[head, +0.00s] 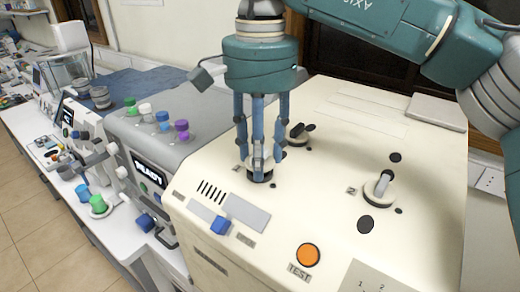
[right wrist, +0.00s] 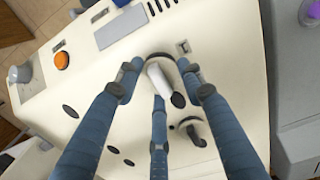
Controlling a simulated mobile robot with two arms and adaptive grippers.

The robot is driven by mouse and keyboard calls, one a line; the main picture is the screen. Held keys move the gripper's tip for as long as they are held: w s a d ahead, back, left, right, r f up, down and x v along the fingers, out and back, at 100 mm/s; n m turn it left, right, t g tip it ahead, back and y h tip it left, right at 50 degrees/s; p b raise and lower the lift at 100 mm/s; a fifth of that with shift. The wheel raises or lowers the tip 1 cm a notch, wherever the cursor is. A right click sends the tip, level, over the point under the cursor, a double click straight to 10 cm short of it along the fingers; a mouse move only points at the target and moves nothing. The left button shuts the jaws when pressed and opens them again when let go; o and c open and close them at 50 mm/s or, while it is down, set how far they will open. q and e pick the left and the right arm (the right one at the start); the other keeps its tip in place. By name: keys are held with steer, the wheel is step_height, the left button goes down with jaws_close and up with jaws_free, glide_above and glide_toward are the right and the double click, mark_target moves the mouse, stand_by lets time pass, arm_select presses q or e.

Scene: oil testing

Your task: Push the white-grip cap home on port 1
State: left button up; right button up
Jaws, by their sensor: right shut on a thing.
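My right gripper (head: 258,160), with three blue fingers, points down at port 1 on the cream machine's top. Its fingers are closed in around the white-grip cap (head: 258,172), which sits at the port's dark ring. In the right wrist view the cap's white grip (right wrist: 157,80) shows between the fingertips (right wrist: 160,92). The fingers hide much of the cap in the head view, and I cannot tell whether it is fully seated. My left gripper is in neither view.
A black-handled cap (head: 298,131) stands just behind the gripper. Another light-grip cap (head: 380,185) stands upright at port 2, to the right. The orange TEST button (head: 307,255) and a blue switch (head: 220,225) are at the front. A grey machine (head: 150,135) with coloured knobs stands left.

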stand_by(0.6)
stand_by(0.3)
steer(key=o, duration=1.4)
steer(key=shift+r+p, duration=0.15)
steer(key=shift+p, duration=0.2)
steer(key=shift+r+p, duration=2.15)
steer(key=shift+r, duration=1.2)
jaws_close()
